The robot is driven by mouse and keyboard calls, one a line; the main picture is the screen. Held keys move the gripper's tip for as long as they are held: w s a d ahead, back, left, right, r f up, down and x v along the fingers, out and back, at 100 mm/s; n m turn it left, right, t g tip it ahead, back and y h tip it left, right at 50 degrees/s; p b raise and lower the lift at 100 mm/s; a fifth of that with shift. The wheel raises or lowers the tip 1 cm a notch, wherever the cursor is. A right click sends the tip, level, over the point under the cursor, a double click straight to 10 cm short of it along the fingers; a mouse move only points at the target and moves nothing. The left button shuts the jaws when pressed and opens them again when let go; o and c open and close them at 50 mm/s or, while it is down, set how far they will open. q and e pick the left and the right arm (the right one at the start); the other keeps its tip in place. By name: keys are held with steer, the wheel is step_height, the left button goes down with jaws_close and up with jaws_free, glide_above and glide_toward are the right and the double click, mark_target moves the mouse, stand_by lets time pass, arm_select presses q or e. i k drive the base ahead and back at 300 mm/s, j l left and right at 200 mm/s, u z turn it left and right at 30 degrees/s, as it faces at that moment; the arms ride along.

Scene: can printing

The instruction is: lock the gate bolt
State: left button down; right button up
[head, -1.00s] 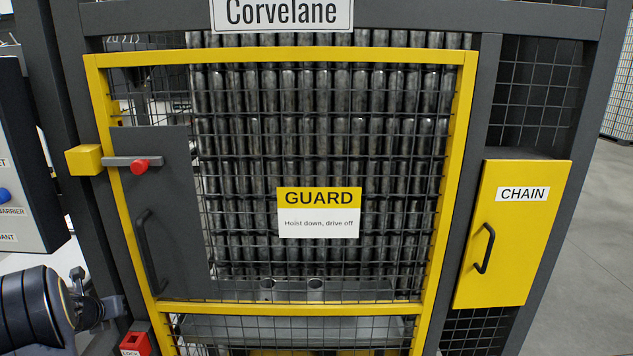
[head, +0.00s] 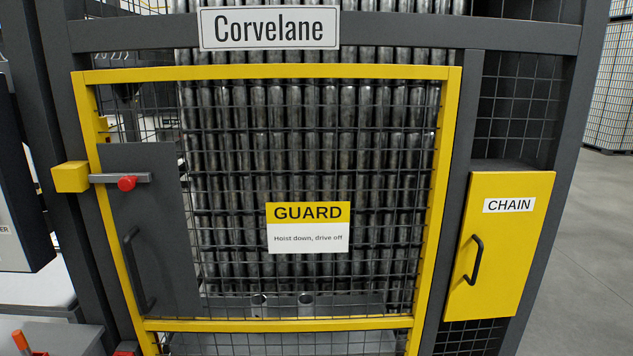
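The gate (head: 452,150) is a yellow-framed mesh door and looks closed in its dark frame. The gate bolt (head: 140,178) is a grey horizontal bar with a red knob (head: 127,183), on the gate's upper left. The bar's left end reaches the yellow block (head: 70,177) on the post; I cannot tell whether it goes inside. A dark handle (head: 134,270) is on the grey plate (head: 160,220) below the bolt. Neither of my grippers is in the head view.
A yellow CHAIN panel (head: 521,245) with a black handle is at the right. A GUARD sign (head: 308,228) hangs on the mesh, with rows of metal cans behind. A dark control box (head: 22,190) stands at the left edge. Open floor (head: 580,290) lies at the right.

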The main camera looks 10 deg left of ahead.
mark_target(125, 181)
steer(key=u, duration=1.45)
